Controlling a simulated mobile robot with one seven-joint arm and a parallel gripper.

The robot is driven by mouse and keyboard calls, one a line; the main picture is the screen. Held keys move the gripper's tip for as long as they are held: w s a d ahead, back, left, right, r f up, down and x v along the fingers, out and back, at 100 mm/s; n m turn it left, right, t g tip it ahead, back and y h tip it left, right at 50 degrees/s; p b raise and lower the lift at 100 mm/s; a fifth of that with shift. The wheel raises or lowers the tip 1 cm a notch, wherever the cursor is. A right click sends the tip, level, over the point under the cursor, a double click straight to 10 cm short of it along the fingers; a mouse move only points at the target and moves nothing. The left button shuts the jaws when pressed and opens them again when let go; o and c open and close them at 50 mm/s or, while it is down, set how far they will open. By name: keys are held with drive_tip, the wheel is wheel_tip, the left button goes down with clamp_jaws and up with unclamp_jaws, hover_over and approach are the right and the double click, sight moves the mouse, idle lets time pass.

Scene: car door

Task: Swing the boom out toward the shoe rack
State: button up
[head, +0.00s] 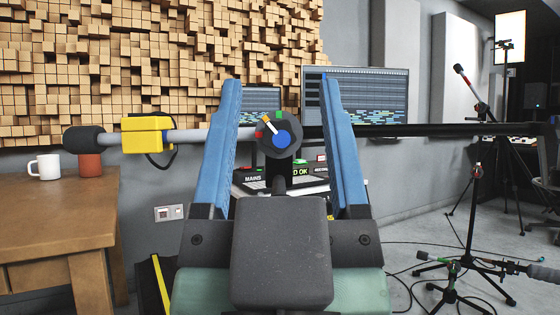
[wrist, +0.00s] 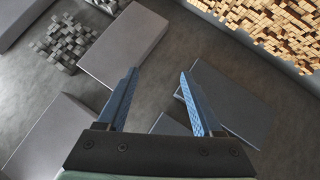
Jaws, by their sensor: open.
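The boom is a long horizontal pole. Its light grey left part (head: 196,135) carries a yellow box (head: 147,135) and ends in a dark rounded head (head: 84,139). A round dark hub (head: 275,135) with a blue centre and coloured marks shows between my fingers. A black bar (head: 430,130) runs on to the right edge. My gripper (head: 278,80) is open, with blue fingers pointing up across the line of the boom; contact cannot be told. In the wrist view my gripper (wrist: 158,73) is open with nothing between its fingers. I see no shoe rack.
A wooden table (head: 60,220) with a white mug (head: 45,167) and a brown mug (head: 89,165) stands left. A monitor (head: 368,95) is behind. Tripod stands (head: 473,240) and cables occupy the right floor. Grey panels (wrist: 122,48) show in the wrist view.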

drive_tip(key=w+p, duration=0.1)
drive_tip(key=p, duration=0.1)
drive_tip(key=w+g+p, duration=0.1)
drive_tip(key=p, duration=0.1)
drive_tip(key=w+m+p, duration=0.1)
drive_tip(key=p, duration=0.2)
drive_tip(key=shift+w+d+r, duration=0.15)
drive_tip(key=shift+w+r, duration=0.15)
drive_tip(key=shift+r, duration=0.1)
drive_tip(key=shift+c, duration=0.8)
drive_tip(key=m+g+p, duration=0.1)
drive_tip(key=g+p, duration=0.7)
drive_tip(key=p, duration=2.2)
approach(279, 189)
drive_tip(key=w, duration=0.9)
drive_tip(key=shift+w+f, duration=0.3)
drive_tip(key=shift+w, duration=0.1)
clamp_jaws()
